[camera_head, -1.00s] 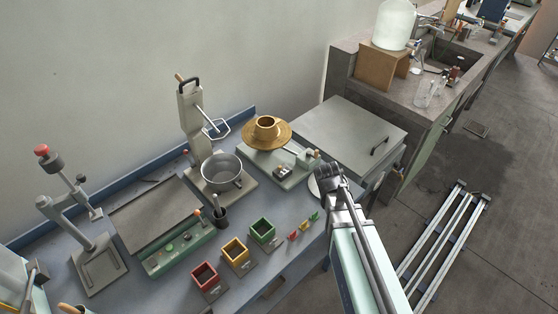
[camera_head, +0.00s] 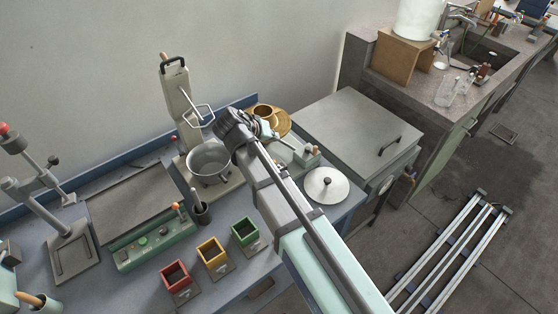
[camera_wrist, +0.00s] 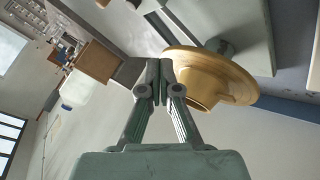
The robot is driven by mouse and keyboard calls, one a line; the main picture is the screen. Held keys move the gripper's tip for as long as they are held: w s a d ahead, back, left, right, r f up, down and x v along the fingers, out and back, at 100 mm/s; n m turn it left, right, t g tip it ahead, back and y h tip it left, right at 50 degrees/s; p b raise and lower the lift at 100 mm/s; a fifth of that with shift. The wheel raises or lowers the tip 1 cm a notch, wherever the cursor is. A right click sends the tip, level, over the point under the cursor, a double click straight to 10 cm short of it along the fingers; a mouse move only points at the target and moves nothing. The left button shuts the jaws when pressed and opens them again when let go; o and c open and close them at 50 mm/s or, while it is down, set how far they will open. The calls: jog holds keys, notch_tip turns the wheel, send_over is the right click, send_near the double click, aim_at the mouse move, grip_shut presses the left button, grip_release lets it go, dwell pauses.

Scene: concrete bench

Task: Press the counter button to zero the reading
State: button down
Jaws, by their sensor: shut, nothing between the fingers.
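The counter with its button is not visible in the head view; my arm crosses the part of the green-grey device base (camera_head: 306,160) where it stood. The brass dish (camera_head: 281,121) on that device shows partly behind my gripper.
A grey pot (camera_head: 210,160) stands near an upright lever stand (camera_head: 178,100). A pale round lid (camera_head: 326,187) lies right of my arm. Red (camera_head: 175,276), yellow (camera_head: 211,252) and green (camera_head: 245,232) bins line the front. A large grey box (camera_head: 355,125) stands at right.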

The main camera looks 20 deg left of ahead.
jog(key=shift+a+r, duration=0.15)
jog(key=shift+a, duration=0.05)
dwell(0.3)
jog(key=shift+f+b, duration=2.2)
jog(key=shift+f, duration=2.25)
jog(key=shift+f, duration=0.1)
jog(key=shift+f+b, duration=0.35)
jog(key=shift+b, duration=0.05)
jog(key=shift+f+b, duration=0.35)
jog(key=shift+f, duration=0.05)
jog(key=shift+r+p, duration=0.4)
jog(key=shift+r, duration=0.45)
